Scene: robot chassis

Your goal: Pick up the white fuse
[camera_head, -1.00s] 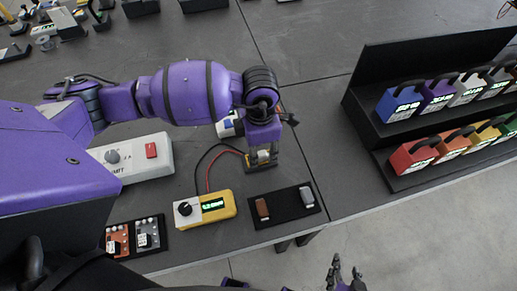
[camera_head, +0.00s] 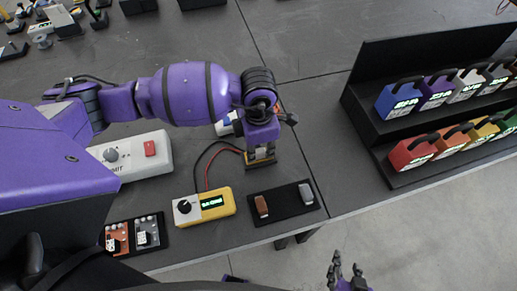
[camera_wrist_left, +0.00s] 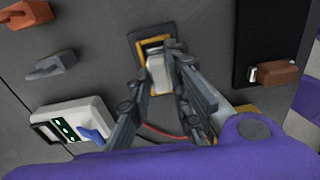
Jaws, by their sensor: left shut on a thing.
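The white fuse (camera_wrist_left: 158,72) shows in the left wrist view as a pale block between my left gripper's fingers. It sits at a dark holder with a yellow frame (camera_wrist_left: 141,45). My left gripper (camera_wrist_left: 166,66) is shut on the fuse. In the head view my left gripper (camera_head: 261,157) points down at the holder, behind the yellow meter, and its fingers hide most of the fuse. Whether the fuse is clear of the holder I cannot tell. My right gripper (camera_head: 345,273) is at the bottom edge, empty, with its fingers apart.
A yellow meter (camera_head: 203,206) with red and black leads stands in front of the holder. A black tray (camera_head: 283,204) holds a brown and a grey fuse. A white box (camera_head: 132,158) is at left. A black rack (camera_head: 372,130) with coloured blocks stands at right.

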